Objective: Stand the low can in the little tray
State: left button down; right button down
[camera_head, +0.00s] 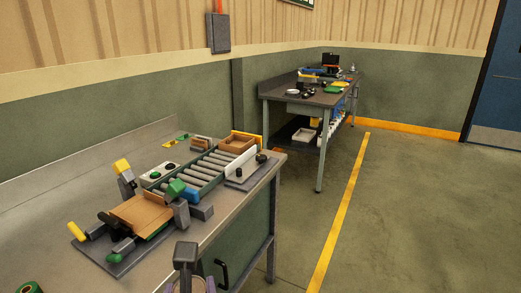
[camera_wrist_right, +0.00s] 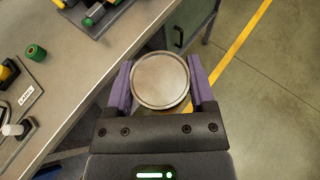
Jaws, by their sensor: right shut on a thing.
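The low can (camera_wrist_right: 160,80) shows in the right wrist view as a round, pale metal lid with a raised rim. My right gripper (camera_wrist_right: 159,84) is shut on it, one purple finger at each side. The can's side is mostly hidden from above. In the head view my right gripper (camera_head: 188,284) is at the bottom edge, in front of the bench, with only part of it in frame. A small brown tray (camera_head: 239,142) sits at the far end of the roller section in the head view; it looks empty. My left gripper is not in view.
The rollers (camera_head: 205,166) run along the grey bench (camera_head: 150,272). A tilted brown board (camera_head: 141,214) with clamps stands nearer. A white block (camera_head: 240,164) and a grey plate with black knobs (camera_head: 250,174) are beside the tray. A green roll (camera_wrist_right: 35,52) lies on the bench.

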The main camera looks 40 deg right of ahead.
aim_at(239, 151)
jog(key=i+l, duration=0.2)
jog(key=l, duration=0.2)
jog(key=i+l, duration=0.2)
jog(key=l, duration=0.15)
jog(key=i+l, duration=0.2)
jog(key=l, duration=0.2)
jog(key=i+l, duration=0.2)
jog(key=l, duration=0.2)
jog(key=i+l, duration=0.2)
jog(key=l, duration=0.15)
jog(key=i+l, duration=0.25)
jog(key=l, duration=0.15)
jog(key=i, duration=0.3)
